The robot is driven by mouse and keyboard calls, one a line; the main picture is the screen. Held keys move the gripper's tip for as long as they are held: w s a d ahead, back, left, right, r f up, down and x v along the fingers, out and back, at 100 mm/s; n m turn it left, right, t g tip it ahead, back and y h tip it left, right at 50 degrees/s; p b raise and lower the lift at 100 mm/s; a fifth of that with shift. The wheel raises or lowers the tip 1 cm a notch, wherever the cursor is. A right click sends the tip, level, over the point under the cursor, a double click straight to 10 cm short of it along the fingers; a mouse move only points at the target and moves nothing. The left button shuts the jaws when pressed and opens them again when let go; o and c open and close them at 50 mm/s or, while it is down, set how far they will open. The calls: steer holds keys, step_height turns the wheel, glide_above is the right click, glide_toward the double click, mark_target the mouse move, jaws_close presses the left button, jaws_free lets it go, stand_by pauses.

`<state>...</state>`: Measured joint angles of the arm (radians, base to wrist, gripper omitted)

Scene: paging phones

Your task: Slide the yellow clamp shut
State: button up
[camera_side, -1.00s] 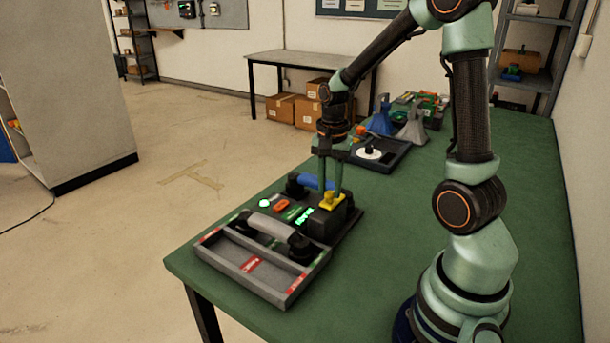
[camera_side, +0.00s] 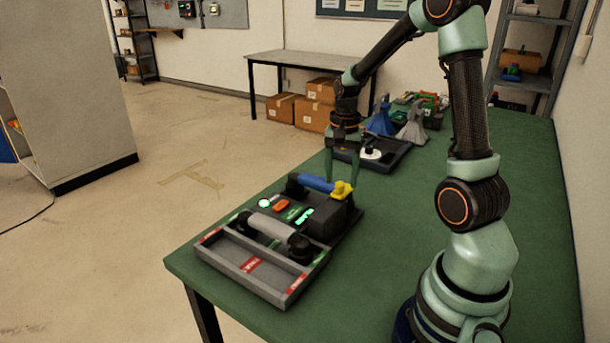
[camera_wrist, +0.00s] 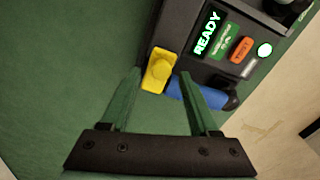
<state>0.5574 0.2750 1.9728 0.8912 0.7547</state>
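The yellow clamp (camera_side: 342,190) sits on the black block of the device, at the right end of the blue handset (camera_side: 314,182), and appears to touch it. In the wrist view the clamp (camera_wrist: 157,70) is beside the end of the blue handset (camera_wrist: 200,94). My gripper (camera_side: 343,183) points down at the clamp with its fingers apart. In the wrist view the gripper (camera_wrist: 159,73) has one finger on each side of the clamp, with a small gap showing at the left finger. The right finger overlaps part of the blue handset.
The device's green display (camera_wrist: 206,32) reads READY, with an orange button (camera_wrist: 243,49) nearby. A grey handset (camera_side: 271,227) lies above a grey tray (camera_side: 235,263) in front. A dark tray (camera_side: 391,159) and funnel-shaped items stand behind. The green table (camera_side: 420,225) is clear to the right.

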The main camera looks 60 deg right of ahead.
mark_target(341, 182)
steer(key=shift+r, duration=0.1)
step_height(341, 182, up, 12)
stand_by(0.5)
steer(key=s+a+n+t, duration=0.2)
steer(key=a+n, duration=0.5)
steer(key=a, duration=0.3)
steer(key=s+a+n+t, duration=0.2)
steer(key=a+n+t, duration=0.1)
steer(key=a+n, duration=0.5)
steer(key=shift+a+r+t, duration=0.3)
steer(key=shift+a, duration=0.9)
